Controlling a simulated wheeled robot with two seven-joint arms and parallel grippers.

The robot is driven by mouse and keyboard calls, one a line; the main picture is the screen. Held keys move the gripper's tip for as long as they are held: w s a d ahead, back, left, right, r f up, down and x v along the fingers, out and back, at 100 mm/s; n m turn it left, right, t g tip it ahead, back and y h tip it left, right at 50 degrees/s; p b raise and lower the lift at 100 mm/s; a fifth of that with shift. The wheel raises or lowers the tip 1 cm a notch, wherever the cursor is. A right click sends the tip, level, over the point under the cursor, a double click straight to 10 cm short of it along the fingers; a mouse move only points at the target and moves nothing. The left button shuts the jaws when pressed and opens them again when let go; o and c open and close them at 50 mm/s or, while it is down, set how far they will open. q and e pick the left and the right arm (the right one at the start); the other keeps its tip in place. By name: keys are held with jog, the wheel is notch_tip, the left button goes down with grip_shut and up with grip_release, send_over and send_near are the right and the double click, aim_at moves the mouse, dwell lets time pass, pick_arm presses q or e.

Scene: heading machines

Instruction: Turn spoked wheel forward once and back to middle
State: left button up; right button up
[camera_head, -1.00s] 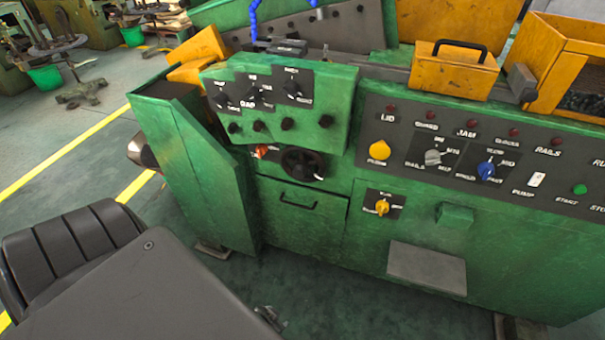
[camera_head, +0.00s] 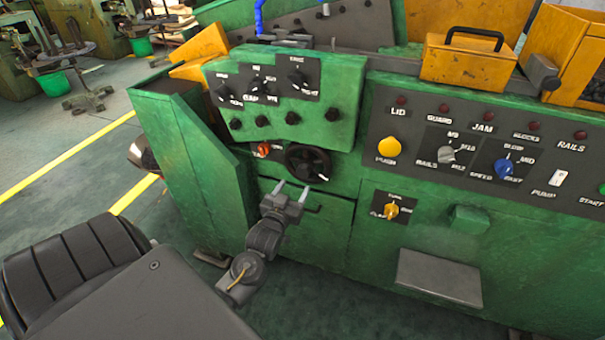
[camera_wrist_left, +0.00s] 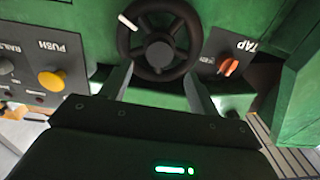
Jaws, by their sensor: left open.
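The spoked wheel (camera_head: 308,163) is a small black handwheel on the green machine's front, below the tilted knob panel. In the left wrist view the wheel (camera_wrist_left: 160,42) shows dark spokes, a grey hub and a white mark on its rim at the upper left. My left gripper (camera_head: 292,189) is open and empty, just below and in front of the wheel. In the left wrist view its two fingers (camera_wrist_left: 158,88) point at the wheel's near side, apart from each other. I cannot tell whether they touch the rim. My right gripper is not in view.
An orange-red tap knob (camera_head: 264,149) sits left of the wheel. The knob panel (camera_head: 330,118) overhangs above it. A yellow push button (camera_head: 389,148) and a yellow rotary switch (camera_head: 391,210) are to the right.

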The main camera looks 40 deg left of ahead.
aim_at(302, 175)
pick_arm(q)
jog(key=x, duration=0.8)
jog(key=shift+w+a+p, duration=0.1)
jog(key=shift+w+p, duration=0.15)
jog(key=shift+p, duration=0.05)
grip_shut()
